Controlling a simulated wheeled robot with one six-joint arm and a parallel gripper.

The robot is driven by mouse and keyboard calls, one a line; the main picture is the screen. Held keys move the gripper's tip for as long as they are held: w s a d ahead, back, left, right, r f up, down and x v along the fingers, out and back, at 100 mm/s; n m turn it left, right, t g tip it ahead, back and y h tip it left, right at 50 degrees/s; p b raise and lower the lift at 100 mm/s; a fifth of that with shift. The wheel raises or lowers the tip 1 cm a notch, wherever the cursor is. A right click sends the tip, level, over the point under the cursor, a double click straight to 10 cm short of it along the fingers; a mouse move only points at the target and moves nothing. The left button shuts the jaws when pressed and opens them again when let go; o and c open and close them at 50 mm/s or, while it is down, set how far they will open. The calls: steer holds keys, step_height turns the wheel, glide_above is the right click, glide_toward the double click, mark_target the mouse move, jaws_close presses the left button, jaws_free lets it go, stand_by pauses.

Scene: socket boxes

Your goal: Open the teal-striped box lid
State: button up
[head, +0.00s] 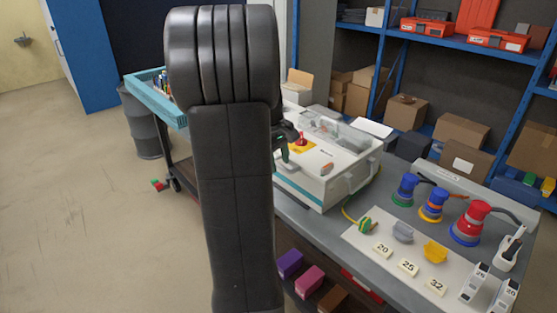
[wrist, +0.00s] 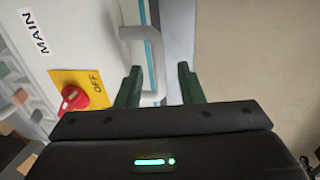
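The teal-striped box (head: 318,188) is a white case on the grey bench, with a teal stripe low along its front. Its lid looks closed, and my arm hides its left part. In the wrist view the white box face (wrist: 90,30) shows a teal stripe and a pale bar handle (wrist: 156,50). My gripper (wrist: 158,76) has its two dark green fingers apart, with the handle's bar between them. Contact with either finger is not clear. In the head view my gripper (head: 285,150) is at the box's left front, partly hidden by my arm.
A red rotary switch (wrist: 74,98) on a yellow plate sits close beside my gripper. Coloured plugs (head: 470,222) and numbered tags stand on the bench at right. A teal tray (head: 152,92) is at left. The floor at left is mostly clear.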

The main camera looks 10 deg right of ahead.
steer(key=shift+c, duration=0.4)
jaws_close()
steer(key=shift+r, duration=0.1)
